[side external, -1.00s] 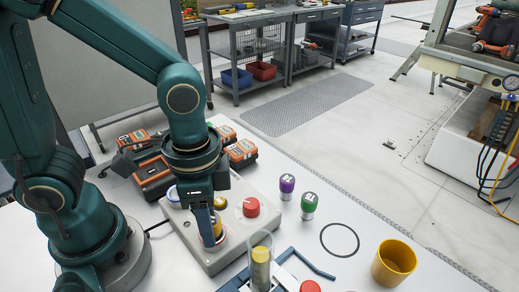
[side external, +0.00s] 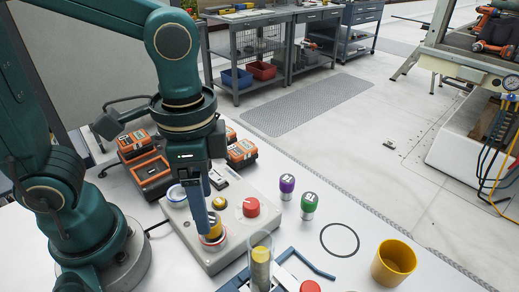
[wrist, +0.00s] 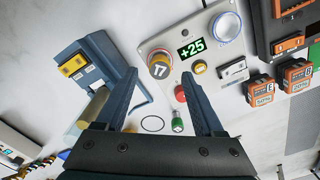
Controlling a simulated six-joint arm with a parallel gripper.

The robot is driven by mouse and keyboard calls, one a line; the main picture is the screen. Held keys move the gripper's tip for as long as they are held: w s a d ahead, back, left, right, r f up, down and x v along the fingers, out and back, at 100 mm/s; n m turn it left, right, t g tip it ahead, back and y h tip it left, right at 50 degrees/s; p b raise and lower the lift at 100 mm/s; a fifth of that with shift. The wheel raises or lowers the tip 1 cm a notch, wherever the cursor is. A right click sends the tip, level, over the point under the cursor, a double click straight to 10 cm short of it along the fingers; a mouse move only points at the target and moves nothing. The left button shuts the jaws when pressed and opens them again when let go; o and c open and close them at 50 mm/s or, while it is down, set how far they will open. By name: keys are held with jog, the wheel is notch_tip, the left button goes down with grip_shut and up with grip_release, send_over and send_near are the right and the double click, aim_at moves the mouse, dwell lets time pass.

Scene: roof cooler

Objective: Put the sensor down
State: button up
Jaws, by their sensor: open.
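The sensor marked 17 (wrist: 158,67), a short cylinder with a yellow and orange band, stands in the round seat at one end of the grey console (wrist: 212,72). In the side external view the sensor (side external: 216,228) shows partly behind my gripper's finger. My gripper (side external: 207,213) points down above the console, and one finger hides the other in that view. In the wrist view my gripper (wrist: 160,75) is open, with the sensor between its spread fingertips. The console's display (wrist: 192,49) reads +25.
A red button (side external: 251,206) is on the console. Purple (side external: 287,184) and green (side external: 309,202) canisters stand to its right. A clear tube (side external: 261,260) with a yellow-topped cylinder stands in front, near a yellow cup (side external: 393,262). Orange devices (side external: 148,165) lie behind. A black ring (side external: 340,240) lies flat.

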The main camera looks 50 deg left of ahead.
notch_tip(320, 180, up, 7)
jog(key=a+f+n+t, duration=0.3)
jog(key=a+n+t, duration=0.2)
jog(key=a+n, duration=0.1)
jog(key=shift+w+a+f+n+t, duration=0.2)
jog(key=shift+a+n+t, duration=0.1)
jog(key=shift+n, duration=0.1)
